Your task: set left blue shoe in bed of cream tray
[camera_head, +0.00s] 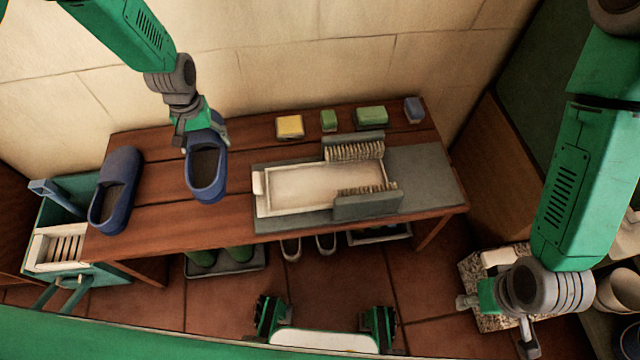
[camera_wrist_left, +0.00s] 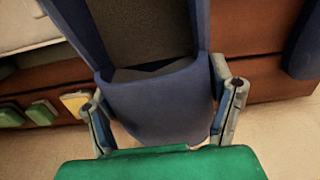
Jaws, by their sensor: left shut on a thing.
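My left gripper (camera_head: 201,134) is shut on one end of a blue shoe (camera_head: 206,188), with a finger on each side of it. The held shoe also fills the middle of the left wrist view (camera_wrist_left: 160,100). Whether its sole touches the table is unclear. A second blue shoe (camera_head: 116,188) lies at the table's left end; part of it shows in the left wrist view (camera_wrist_left: 304,45). The cream tray (camera_head: 262,201) sits on a grey board right of the held shoe, its bed empty. My right gripper (camera_head: 497,322) is open and empty at lower right, away from the table.
Two brushes (camera_head: 367,206) (camera_head: 354,139) flank the tray's right part, bristles facing its bed. A yellow sponge (camera_head: 289,127), green blocks (camera_head: 370,117) and a blue block (camera_head: 413,109) line the back edge. Bare wood (camera_head: 236,214) lies between the held shoe and the board.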

